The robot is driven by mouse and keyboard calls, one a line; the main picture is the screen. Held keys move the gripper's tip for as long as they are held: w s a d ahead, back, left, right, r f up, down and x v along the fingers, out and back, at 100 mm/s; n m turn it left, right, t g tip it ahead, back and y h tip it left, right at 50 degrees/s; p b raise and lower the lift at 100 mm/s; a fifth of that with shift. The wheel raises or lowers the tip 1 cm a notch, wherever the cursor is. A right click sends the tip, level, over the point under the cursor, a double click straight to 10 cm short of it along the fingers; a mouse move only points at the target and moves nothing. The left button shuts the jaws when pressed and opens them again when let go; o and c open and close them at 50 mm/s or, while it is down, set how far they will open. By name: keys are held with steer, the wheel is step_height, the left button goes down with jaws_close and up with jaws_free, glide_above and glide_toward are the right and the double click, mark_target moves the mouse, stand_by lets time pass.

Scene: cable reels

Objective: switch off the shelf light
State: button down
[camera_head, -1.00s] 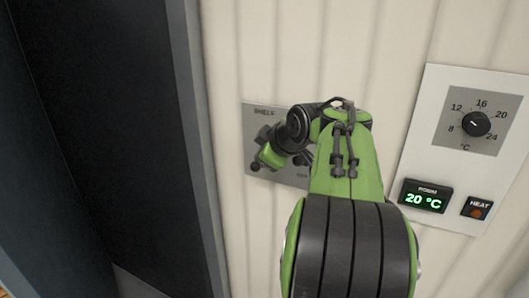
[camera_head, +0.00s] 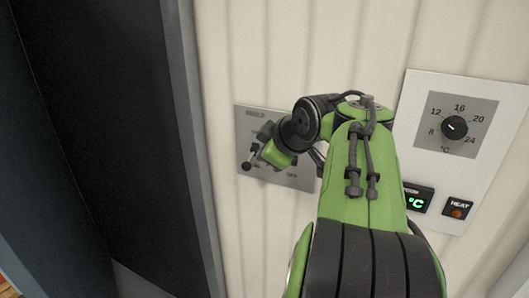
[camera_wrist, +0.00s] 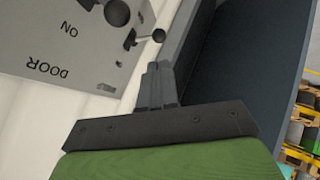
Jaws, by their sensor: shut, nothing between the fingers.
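A grey switch plate (camera_head: 245,122) is on the pale ribbed wall, partly covered by my arm. A lever with a black ball knob (camera_head: 246,166) sits low at its left side in the head view. In the wrist view the plate (camera_wrist: 30,40) is upside down and reads "DOOR" and "ON". Two black ball knobs show there, a larger one (camera_wrist: 117,12) and a smaller one (camera_wrist: 158,35). My gripper (camera_wrist: 157,68) is shut and empty, its tips just below the smaller knob in that picture. Contact cannot be told. The lever's exact setting is unclear.
A thermostat panel (camera_head: 485,95) with a dial, a display and a HEAT lamp is on the wall to the right. A dark cabinet (camera_head: 110,120) with a grey edge stands at the left. In the wrist view, shelves with goods (camera_wrist: 303,115) show at far right.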

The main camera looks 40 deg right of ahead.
steer(key=f+v, duration=0.1)
steer(key=v, duration=0.5)
steer(key=shift+s+a+p, duration=0.3)
steer(key=shift+s+p, duration=0.05)
steer(key=shift+p, duration=0.05)
